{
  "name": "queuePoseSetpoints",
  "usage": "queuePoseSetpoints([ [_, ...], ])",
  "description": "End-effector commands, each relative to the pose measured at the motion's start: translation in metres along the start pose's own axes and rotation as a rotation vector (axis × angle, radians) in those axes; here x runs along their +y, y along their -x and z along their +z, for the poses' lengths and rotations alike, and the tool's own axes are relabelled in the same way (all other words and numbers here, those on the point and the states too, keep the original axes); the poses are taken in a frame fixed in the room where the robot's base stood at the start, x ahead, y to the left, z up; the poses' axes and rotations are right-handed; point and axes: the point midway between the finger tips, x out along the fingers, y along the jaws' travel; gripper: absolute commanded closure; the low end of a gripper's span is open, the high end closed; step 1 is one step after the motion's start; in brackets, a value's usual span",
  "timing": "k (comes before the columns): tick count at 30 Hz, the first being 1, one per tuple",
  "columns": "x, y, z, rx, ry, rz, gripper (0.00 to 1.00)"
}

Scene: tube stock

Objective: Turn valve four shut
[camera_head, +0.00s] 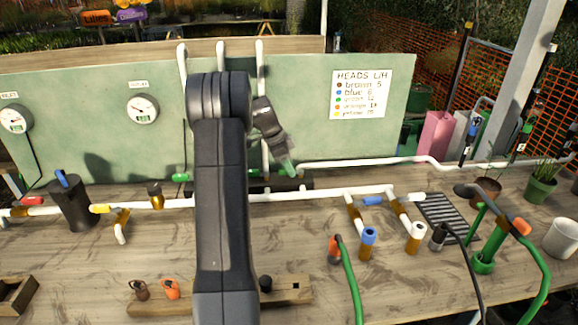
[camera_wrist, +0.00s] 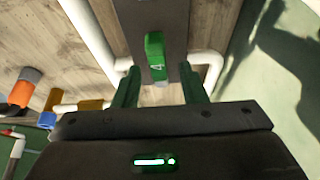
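Valve four is a green lever handle (camera_wrist: 155,57) marked with a 4, mounted on a dark block (camera_wrist: 150,14) in the wrist view. My gripper (camera_wrist: 159,74) is open, with one green finger on each side of the handle's near end. Gaps show between the handle and both fingers; I cannot tell whether the fingertips are level with it. In the head view my gripper (camera_head: 287,167) points down at the right end of the dark block (camera_head: 303,184) behind the white pipe. Valve four's handle cannot be made out there.
A white pipe (camera_head: 330,194) runs across the bench. A green panel (camera_head: 90,130) with gauges stands close behind. A green hose (camera_head: 350,280) is in front.

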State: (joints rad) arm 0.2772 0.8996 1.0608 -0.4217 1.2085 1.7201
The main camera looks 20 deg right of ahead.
Motion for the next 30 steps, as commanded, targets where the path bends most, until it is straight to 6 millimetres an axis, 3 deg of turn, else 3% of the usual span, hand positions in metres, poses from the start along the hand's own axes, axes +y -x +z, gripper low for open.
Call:
queuePoseSetpoints([
  [8, -0.001, 0.014, 0.001, 0.0, 0.001, -0.003, 0.62],
  [21, -0.001, 0.108, 0.001, -0.001, 0.0, -0.004, 0.62],
  [30, 0.0, 0.137, 0.0, 0.0, 0.0, -0.001, 0.62],
])
